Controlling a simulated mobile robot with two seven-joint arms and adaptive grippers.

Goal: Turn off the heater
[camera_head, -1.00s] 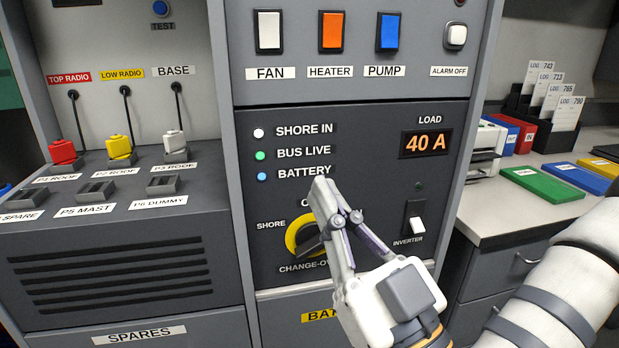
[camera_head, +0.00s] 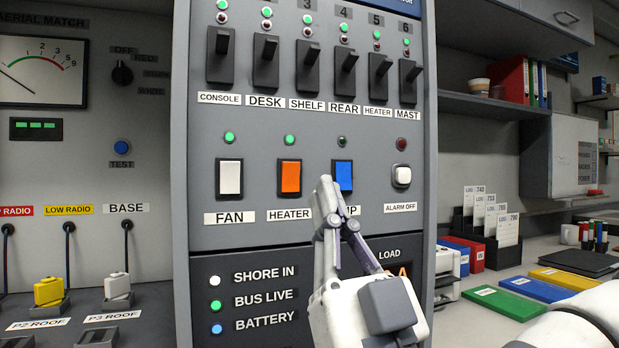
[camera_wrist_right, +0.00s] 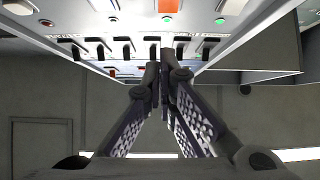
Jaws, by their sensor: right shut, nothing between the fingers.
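The orange HEATER rocker (camera_head: 290,178) is on the grey panel (camera_head: 262,235), between the white FAN rocker (camera_head: 229,177) and the blue PUMP rocker (camera_head: 343,176). A green lamp (camera_head: 290,140) glows above the HEATER rocker. A black breaker lever (camera_head: 379,75), also labelled HEATER, is in the row above. My right gripper (camera_head: 326,186) is shut and empty, its tips just right of the HEATER rocker in the picture, overlapping the PUMP rocker's edge and label. Contact cannot be told. It also shows in the right wrist view (camera_wrist_right: 161,72), below the panel face. My left gripper is out of view.
Several breaker levers (camera_head: 265,62) stick out above the rockers. The ALARM OFF button (camera_head: 402,175) is to the right. The PUMP lamp (camera_head: 342,141) is dark. A counter with folders (camera_head: 502,302) and log cards is at the right.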

